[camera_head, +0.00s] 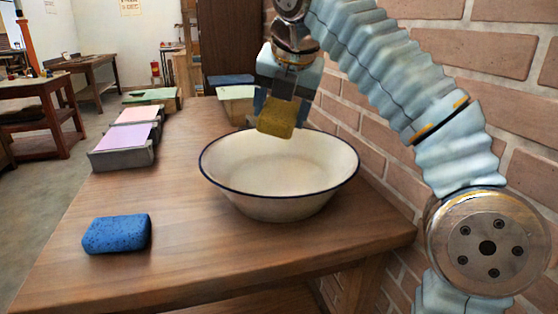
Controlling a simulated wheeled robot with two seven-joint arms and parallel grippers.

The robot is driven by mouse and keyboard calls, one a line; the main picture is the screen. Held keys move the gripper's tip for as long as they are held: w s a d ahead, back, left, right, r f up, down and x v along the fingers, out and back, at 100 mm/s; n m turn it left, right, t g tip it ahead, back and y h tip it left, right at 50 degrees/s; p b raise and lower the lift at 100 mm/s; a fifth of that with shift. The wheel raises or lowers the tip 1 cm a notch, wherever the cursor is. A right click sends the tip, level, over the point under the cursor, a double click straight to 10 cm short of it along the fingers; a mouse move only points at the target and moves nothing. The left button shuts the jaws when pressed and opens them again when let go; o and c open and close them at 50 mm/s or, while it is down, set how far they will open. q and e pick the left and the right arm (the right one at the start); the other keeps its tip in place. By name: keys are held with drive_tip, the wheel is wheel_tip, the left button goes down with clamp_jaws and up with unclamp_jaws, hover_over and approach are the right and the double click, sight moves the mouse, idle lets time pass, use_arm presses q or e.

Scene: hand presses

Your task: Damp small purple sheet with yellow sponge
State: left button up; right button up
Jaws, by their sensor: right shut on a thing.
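The yellow sponge (275,120) is held in my right gripper (283,104), whose fingers are shut on it. The sponge hangs over the far rim of a white enamel basin (282,182) with a dark blue edge; its exact height above the rim is hard to judge. A small purple sheet (126,137) lies flat on a low grey block (122,160) at the left side of the wooden bench. The right gripper is well to the right of the sheet. My left gripper is out of view.
A blue sponge (117,234) lies at the bench's front left. Blocks with a pink sheet (139,114) and a green sheet (150,96) stand behind the purple one. A pale block (237,101) is near the back. A brick wall (471,85) borders the right.

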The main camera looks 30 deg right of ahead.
sight(277, 103)
wheel_tip(277, 103, up, 3)
drive_tip(key=shift+w+a+r, duration=0.1)
drive_tip(key=shift+r, duration=0.4)
idle(0.5)
